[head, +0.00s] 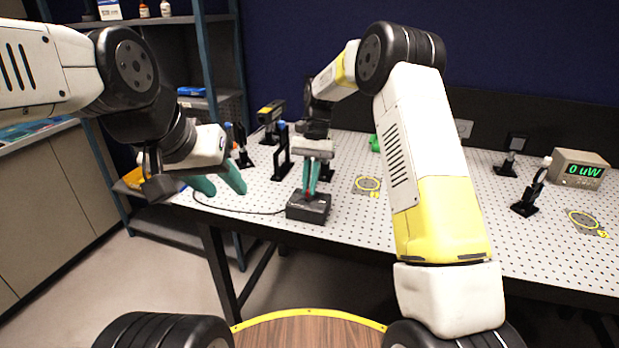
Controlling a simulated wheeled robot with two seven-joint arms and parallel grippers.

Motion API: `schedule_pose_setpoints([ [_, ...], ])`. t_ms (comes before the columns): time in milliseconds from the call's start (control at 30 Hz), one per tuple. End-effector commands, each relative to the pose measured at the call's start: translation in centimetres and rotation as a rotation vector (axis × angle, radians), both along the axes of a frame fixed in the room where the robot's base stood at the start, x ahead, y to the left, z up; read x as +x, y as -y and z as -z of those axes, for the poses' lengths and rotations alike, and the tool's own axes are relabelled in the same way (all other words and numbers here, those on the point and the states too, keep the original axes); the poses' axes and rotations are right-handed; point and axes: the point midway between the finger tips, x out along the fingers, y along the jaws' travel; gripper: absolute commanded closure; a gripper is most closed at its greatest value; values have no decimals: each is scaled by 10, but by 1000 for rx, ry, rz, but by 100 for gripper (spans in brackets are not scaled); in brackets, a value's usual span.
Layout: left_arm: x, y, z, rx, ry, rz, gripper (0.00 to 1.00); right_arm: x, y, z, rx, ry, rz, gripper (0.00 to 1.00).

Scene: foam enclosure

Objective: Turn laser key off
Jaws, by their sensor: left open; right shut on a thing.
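The laser key box (308,208) is a small black box near the front left edge of the perforated optical table, with a cable running from it to the left. A small red part shows on its top, between my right fingertips. My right gripper (311,188) points straight down onto the box and is shut on the red key there; the fingers hide most of the key, so its angle cannot be told. My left gripper (222,188) is open and empty, left of the box at the table's left edge. The power meter (578,170) at the right reads "0 uW" in green.
The white perforated table (450,150) carries several black optical posts, a yellow and black laser-like body (270,112), a green item (374,143) and yellow ring marks (367,184). A shelf rack (211,70) stands behind at left. The table's middle front is fairly clear.

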Motion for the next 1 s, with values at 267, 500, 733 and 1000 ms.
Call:
schedule_pose_setpoints([
  [267,0,0,0,0,0,0,59,2,0,-1,0,6,1,100],
  [500,0,0,0,0,0,0,59,1,0,-1,0,4,0,70],
  [733,0,0,0,0,0,0,59,1,0,-1,0,2,0,70],
  [1000,0,0,0,0,0,0,59,15,4,-33,1,6,1,70],
])
